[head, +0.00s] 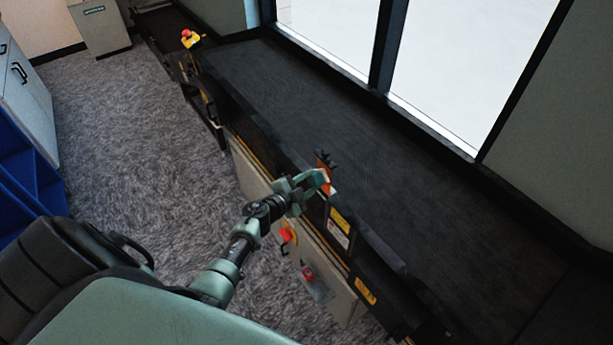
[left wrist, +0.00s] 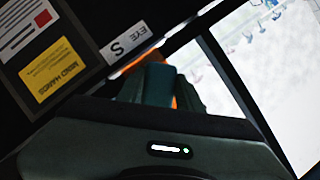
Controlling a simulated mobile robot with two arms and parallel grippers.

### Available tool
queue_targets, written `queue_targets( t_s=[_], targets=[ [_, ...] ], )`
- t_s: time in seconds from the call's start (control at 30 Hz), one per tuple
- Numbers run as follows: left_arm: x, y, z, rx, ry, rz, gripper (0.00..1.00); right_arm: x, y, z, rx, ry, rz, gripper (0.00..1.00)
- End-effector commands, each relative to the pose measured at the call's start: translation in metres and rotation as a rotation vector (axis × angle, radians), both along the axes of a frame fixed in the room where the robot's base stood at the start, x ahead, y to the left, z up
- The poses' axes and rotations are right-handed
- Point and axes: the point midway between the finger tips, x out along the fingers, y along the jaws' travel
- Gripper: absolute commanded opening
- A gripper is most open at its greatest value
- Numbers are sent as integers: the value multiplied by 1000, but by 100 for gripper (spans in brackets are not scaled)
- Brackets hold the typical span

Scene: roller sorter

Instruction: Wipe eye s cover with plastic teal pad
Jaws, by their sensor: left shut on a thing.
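My left gripper (head: 312,183) is at the near rail of the dark conveyor, shut on the teal pad (head: 319,177). In the left wrist view the teal pad (left wrist: 158,84) shows dark, in front of the gripper body. An orange bracket (head: 325,169) stands on the rail right by the pad; an orange edge (left wrist: 183,92) shows beside the pad in the left wrist view. The white label reading EYE S (left wrist: 127,43) is close to the pad. The eye's cover is mostly hidden behind the pad and gripper, so I cannot tell whether they touch. My right gripper is not in view.
The conveyor bed (head: 370,165) is long, dark and bare. A yellow label (left wrist: 47,71) is on the black side panel. A red button (head: 308,272) sits below the rail, another (head: 187,36) at the far end. Blue bins (head: 22,170) stand left; grey carpet is between.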

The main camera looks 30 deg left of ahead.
Motion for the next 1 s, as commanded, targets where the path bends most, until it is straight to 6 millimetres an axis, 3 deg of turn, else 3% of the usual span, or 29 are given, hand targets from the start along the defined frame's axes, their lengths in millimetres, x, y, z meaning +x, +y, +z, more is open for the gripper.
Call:
queue_targets(
  t_s=[0.6, 1.0],
  targets=[
    [-8, -33, 1, 1, 0, -2, 0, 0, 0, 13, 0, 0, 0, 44],
    [1, -9, 0, 3, -2, 0, 0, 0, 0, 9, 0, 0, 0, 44]
  ],
)
